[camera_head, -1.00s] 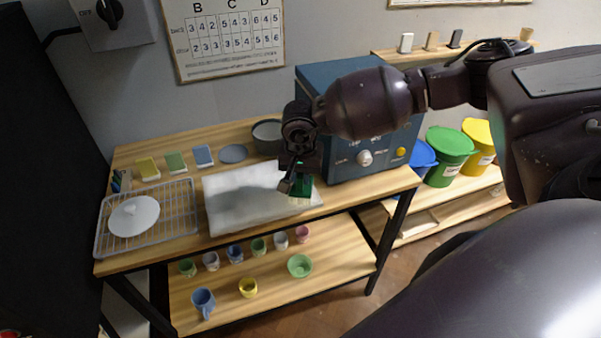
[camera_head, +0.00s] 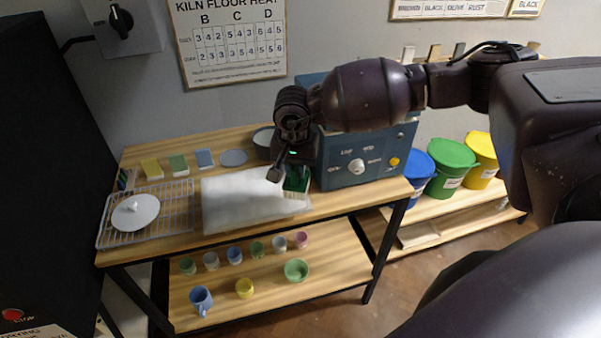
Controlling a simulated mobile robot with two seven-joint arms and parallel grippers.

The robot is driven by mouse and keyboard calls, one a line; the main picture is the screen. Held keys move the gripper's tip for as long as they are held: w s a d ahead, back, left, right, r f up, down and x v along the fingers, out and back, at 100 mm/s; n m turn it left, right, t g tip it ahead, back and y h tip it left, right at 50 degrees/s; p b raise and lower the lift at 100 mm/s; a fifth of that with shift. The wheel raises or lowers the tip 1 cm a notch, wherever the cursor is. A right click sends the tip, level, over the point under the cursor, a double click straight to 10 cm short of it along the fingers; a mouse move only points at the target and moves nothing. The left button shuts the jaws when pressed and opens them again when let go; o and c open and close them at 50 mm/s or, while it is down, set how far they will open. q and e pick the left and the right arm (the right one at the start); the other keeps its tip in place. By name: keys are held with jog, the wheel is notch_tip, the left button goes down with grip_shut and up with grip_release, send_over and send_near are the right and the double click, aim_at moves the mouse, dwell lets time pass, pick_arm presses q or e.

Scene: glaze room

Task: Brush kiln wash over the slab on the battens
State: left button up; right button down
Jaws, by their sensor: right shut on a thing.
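A pale slab (camera_head: 240,206) lies flat on the wooden table; any battens under it are hidden. My right gripper (camera_head: 285,172) reaches in from the right and is over the slab's right end. It is shut on a green brush (camera_head: 297,180) with a pale lower edge. The brush is at the slab's right end; I cannot tell if it touches the surface. A dark grey bowl (camera_head: 263,138) stands behind, partly hidden by my right gripper. My left gripper is not in view.
A wire rack with a white lid (camera_head: 135,212) is left of the slab. A blue control box (camera_head: 366,172) stands close on the right. Coloured tiles (camera_head: 178,163) line the back. Cups (camera_head: 201,298) fill the lower shelf.

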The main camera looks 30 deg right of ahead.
jog(key=shift+r, duration=0.95)
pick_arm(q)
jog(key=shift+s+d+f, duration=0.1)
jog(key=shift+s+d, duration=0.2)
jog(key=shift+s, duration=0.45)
